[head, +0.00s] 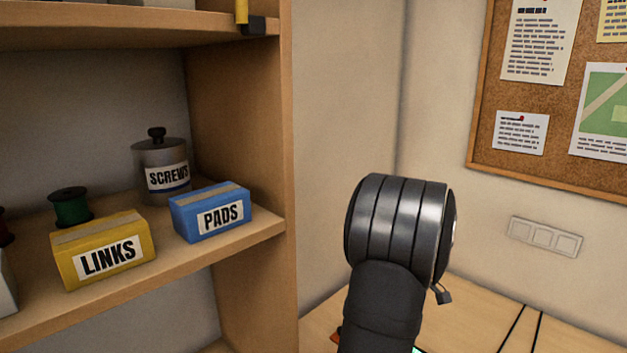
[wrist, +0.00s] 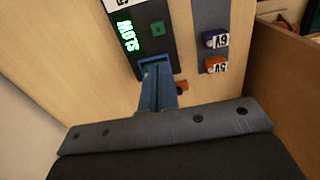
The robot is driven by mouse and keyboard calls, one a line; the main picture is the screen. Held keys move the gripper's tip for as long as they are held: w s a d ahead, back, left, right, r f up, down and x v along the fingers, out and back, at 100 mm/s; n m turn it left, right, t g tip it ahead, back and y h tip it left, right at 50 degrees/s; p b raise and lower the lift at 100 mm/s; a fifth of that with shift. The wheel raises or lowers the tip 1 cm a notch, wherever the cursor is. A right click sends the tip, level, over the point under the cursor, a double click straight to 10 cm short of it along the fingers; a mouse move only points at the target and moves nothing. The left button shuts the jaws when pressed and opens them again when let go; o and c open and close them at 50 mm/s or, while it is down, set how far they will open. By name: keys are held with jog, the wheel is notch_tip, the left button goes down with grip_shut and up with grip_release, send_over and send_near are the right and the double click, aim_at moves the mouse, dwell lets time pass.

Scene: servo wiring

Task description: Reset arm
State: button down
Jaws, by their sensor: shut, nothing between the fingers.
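My gripper (wrist: 156,84) shows in the wrist view as two blue fingers pressed together, with nothing between them. It points at a wooden surface (wrist: 75,55) and overlaps the edge of a dark panel (wrist: 152,22) with green lit lettering that appears to read "SLOW". Whether the fingers touch the panel cannot be told. In the head view my dark, ribbed arm stands upright at the centre right, and the fingers are not clearly visible there.
Blue and red blocks (wrist: 215,65) with labels sit on a grey strip right of the panel. A wooden shelf (head: 265,232) at left holds a yellow LINKS box (head: 72,268), blue PADS box (head: 182,222) and SCREWS jar (head: 150,160). The tabletop (head: 480,305) shows at lower right.

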notch_tip(320, 180, down, 8)
dwell(0.5)
notch_tip(320, 180, up, 9)
jog(key=d+f+n+t+h, duration=0.2)
jog(key=d+n+h, duration=0.1)
jog(key=d, duration=0.4)
jog(key=shift+s+f+h, duration=0.35)
jog(key=shift+f+h, duration=0.05)
jog(key=shift+a, duration=0.1)
